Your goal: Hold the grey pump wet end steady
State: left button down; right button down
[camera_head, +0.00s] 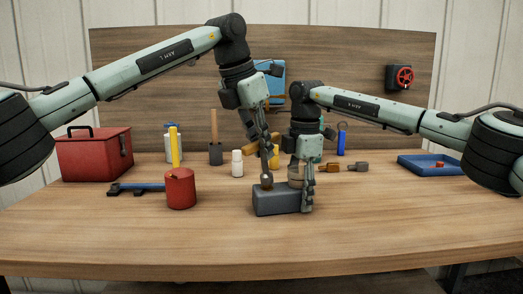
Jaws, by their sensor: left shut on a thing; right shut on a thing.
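The grey pump wet end (276,202), a dark grey block, sits on the table in front of me. A tan round part (295,171) shows at its upper right, partly hidden by my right gripper. My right gripper (307,200) points down at the block's right end and is shut on it, one finger along its near side. My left gripper (268,150) points down above the block's left part, shut on a dark brown piece with a round lower end (267,181). That end is at the block's top; I cannot tell if it touches.
A white bottle (237,164) is behind. A blue tray (428,165) lies right. The table's front is clear.

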pick_arm(q)
jog(key=shift+s+r, duration=0.1)
jog(key=shift+r, duration=1.5)
pick_arm(e)
jog(key=shift+f, duration=0.15)
jog(key=c, duration=0.9)
grip_release()
pick_arm(q)
jog(key=shift+f, duration=0.1)
pick_arm(e)
jog(key=shift+o, duration=0.2)
jog(key=shift+w, duration=0.1)
jog(key=shift+r, duration=0.85)
jog(key=shift+o, duration=0.5)
jog(key=o, duration=0.5)
